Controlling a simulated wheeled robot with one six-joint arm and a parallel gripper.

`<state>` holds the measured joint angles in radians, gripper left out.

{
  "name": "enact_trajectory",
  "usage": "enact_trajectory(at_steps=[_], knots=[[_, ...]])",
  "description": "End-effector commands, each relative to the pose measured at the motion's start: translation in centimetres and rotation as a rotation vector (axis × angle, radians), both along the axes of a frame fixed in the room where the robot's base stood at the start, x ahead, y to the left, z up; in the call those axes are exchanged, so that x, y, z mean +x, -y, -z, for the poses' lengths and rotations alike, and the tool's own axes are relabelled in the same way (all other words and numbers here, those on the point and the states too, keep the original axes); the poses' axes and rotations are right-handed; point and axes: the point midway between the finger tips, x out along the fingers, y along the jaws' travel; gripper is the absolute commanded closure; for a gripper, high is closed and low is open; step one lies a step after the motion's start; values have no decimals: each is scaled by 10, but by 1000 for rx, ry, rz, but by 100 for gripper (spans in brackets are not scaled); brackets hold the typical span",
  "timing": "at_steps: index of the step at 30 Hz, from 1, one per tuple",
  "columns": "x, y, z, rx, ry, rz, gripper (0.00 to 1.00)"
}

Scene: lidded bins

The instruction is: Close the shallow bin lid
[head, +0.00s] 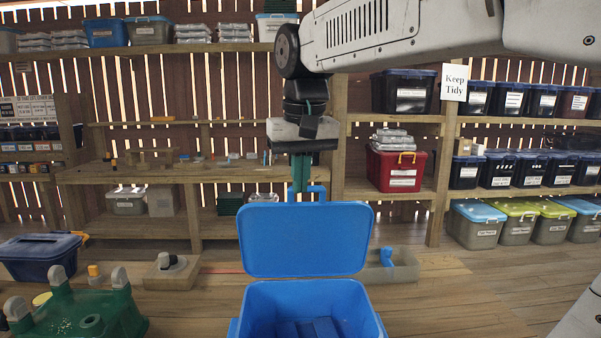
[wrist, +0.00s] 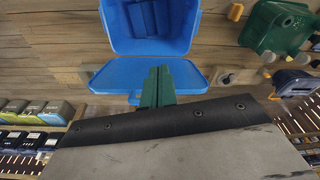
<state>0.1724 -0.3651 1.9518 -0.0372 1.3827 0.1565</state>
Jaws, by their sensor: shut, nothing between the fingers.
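A blue bin (head: 308,300) stands open on the wooden floor at the bottom centre of the head view. Its blue lid (head: 306,239) stands raised at the bin's far edge, inner face towards the head camera. My gripper (head: 301,186), with green fingers, points down behind the lid's top edge, and the lid hides the fingertips. In the wrist view the shut green fingers (wrist: 157,85) reach over the lid (wrist: 115,76), with the bin (wrist: 150,30) beyond. I cannot tell whether the fingers touch the lid. Several blue blocks lie inside the bin.
A green object with grey legs (head: 85,312) and a dark blue lidded bin (head: 40,255) are on the left. A grey tray (head: 405,266) lies behind the lid on the right. Shelves with bins line the back wall. Floor right of the bin (head: 450,310) is clear.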

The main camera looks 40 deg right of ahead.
Motion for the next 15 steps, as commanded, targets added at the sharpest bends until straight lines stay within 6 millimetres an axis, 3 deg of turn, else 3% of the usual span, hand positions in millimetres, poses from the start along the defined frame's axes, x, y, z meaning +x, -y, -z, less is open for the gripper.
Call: enact_trajectory(at_steps=[1, 6, 10, 15], knots=[[26, 17, -20, -3, 8, 51, 100], [83, 63, -67, -10, 34, 185, 100], [104, 86, -84, -14, 48, 245, 100], [112, 96, -85, -15, 52, 269, 100]])
